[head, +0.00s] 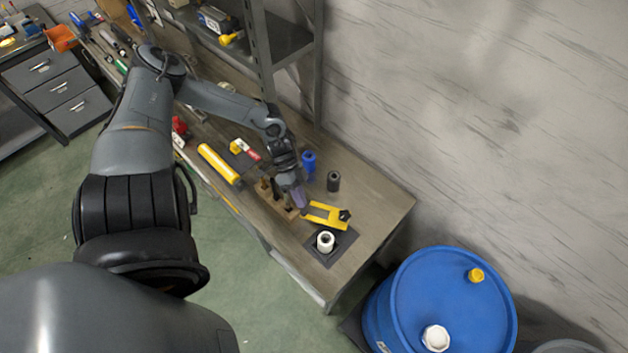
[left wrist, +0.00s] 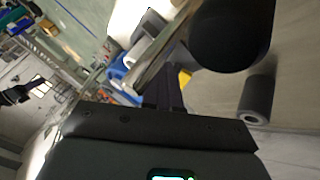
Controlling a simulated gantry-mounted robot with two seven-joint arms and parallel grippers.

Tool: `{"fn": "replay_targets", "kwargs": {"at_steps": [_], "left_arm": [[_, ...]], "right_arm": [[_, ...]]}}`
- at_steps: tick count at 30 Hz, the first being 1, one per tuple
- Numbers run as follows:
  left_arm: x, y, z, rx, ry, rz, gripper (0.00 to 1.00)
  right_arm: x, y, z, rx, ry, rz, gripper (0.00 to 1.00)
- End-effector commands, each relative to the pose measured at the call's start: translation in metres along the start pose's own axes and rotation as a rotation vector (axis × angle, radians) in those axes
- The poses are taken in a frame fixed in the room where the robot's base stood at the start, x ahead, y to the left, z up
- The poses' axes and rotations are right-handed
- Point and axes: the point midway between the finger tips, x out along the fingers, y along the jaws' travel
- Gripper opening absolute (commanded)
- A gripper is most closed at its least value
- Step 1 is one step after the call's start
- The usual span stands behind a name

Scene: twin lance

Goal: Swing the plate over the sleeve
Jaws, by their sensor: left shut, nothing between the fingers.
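The yellow plate (head: 322,216) lies near the right end of the bench, with a black knob (head: 345,214) at its right end. The white sleeve (head: 325,241) stands upright on a dark square base just in front of the plate, and the plate is not over it. My left gripper (head: 301,203) is shut and empty at the plate's left end; I cannot tell whether it touches. Its closed fingers (left wrist: 168,92) show in the left wrist view, with a bit of yellow (left wrist: 184,77) beside them. My right gripper is not in view.
A wooden block (head: 272,198) with dark holes stands left of my gripper. A blue cylinder (head: 309,162) and a dark cylinder (head: 333,181) stand behind. A yellow tube (head: 219,164) lies farther left. A blue barrel (head: 440,305) stands beyond the bench's right end.

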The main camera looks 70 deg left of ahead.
Motion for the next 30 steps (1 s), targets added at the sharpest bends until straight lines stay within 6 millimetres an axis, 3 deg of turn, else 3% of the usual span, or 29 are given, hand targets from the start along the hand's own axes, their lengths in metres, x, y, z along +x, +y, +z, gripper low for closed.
{"fn": "replay_targets", "kwargs": {"at_steps": [12,21,30], "left_arm": [[-0.015,-0.023,0.009,-0.005,0.002,-0.004,0.0],[-0.079,-0.012,0.013,-0.003,-0.003,-0.003,0.0],[-0.111,-0.009,0.018,-0.003,0.001,-0.002,0.0]], "right_arm": [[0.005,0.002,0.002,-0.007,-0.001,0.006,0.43],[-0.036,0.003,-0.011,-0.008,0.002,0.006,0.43],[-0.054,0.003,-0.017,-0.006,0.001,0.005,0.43]]}}
